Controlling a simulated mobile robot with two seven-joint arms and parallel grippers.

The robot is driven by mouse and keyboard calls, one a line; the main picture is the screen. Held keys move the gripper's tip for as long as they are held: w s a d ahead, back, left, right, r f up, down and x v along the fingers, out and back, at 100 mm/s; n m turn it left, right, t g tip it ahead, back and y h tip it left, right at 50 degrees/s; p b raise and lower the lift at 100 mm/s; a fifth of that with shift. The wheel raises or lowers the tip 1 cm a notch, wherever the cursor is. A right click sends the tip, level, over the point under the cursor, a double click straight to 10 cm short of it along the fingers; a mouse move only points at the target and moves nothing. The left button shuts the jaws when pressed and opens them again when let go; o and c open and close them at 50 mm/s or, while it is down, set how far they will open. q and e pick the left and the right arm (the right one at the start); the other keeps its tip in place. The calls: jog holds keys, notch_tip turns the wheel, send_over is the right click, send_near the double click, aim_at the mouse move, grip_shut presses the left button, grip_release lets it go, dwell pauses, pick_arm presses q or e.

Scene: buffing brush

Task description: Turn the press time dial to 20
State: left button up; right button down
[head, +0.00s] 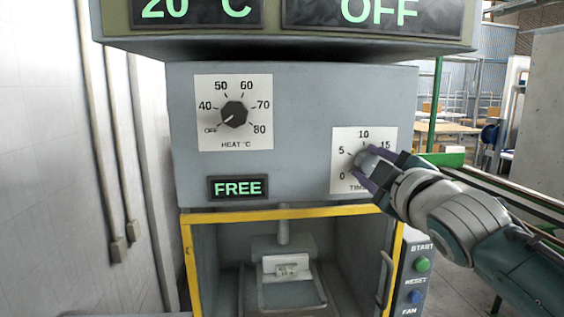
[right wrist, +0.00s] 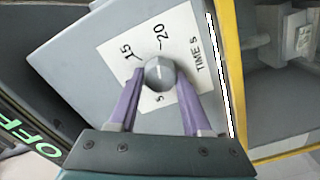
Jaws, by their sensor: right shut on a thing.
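The press time dial (right wrist: 159,72) is a round grey knob on a white TIME S plate (head: 338,186), at the lower right of the grey panel. The plate's 0, 5, 10 and 15 show in the head view; 15, 20 and a 5 show in the wrist view. My right gripper (right wrist: 160,82) has its purple fingers on either side of the knob, shut on it. In the head view the right gripper (head: 372,168) covers the right part of the plate, hiding the 20. I cannot tell which number the knob's mark points at. My left gripper is not in view.
A black heat dial (head: 234,114) is at upper left, above a FREE display (head: 238,187). Displays above read 20 °C (head: 196,10) and OFF (head: 378,12). A yellow-framed press opening is below. Green (head: 423,264) and blue (head: 416,297) buttons are beneath my right arm.

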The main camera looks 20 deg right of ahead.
jog(key=shift+m, duration=0.8)
jog(key=shift+c, duration=1.7)
grip_release()
jog(key=b+v, duration=0.1)
jog(key=v, duration=0.9)
jog(key=shift+b, duration=0.35)
